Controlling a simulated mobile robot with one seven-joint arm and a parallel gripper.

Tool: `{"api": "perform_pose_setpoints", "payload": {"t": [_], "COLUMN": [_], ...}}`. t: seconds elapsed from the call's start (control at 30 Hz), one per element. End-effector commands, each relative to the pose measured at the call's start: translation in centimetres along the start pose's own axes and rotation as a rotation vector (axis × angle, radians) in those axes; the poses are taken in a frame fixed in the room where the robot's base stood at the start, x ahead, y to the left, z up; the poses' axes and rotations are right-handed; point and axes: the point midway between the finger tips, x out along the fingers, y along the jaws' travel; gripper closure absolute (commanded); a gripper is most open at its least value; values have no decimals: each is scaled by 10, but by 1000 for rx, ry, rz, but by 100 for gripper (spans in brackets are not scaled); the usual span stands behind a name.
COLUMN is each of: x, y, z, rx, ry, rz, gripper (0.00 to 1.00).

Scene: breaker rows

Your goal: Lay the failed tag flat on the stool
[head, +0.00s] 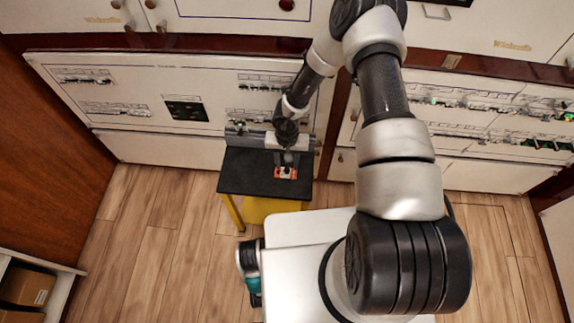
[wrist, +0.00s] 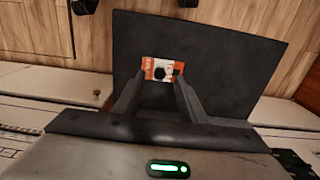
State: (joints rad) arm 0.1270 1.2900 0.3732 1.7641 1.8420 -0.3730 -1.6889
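The failed tag (head: 286,173), a small orange and white card with a black round spot, appears to lie flat on the black top of the stool (head: 240,177). In the wrist view the tag (wrist: 162,62) is at the fingertips, over the dark stool top (wrist: 215,60). My gripper (head: 287,160) points down just above the tag. In the wrist view its two fingers (wrist: 159,75) are spread apart, one near each side of the tag, and the right fingertip overlaps the tag's edge. Whether the fingertips touch it is unclear.
Cabinet panels with breaker rows (head: 490,110) stand behind the stool. A grey rail-like part (head: 250,130) is at the stool's back edge. A shelf with a cardboard box (head: 25,287) is at lower left. Wooden floor (head: 150,220) is clear left of the stool.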

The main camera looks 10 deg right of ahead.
Motion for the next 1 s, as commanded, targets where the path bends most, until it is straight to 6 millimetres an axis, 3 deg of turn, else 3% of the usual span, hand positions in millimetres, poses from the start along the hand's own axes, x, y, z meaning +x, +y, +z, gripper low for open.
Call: {"api": "perform_pose_setpoints", "payload": {"t": [0.03,0.3,0.5,0.7,1.0], "x": [-16,-84,-123,-141,-143], "y": [1,1,1,1,0], "z": [-2,-1,-1,0,0], "rx": [3,2,1,0,-1], "ry": [2,3,2,1,0], "rz": [-1,-1,0,1,0], "gripper": [63,63,63,63,63]}}
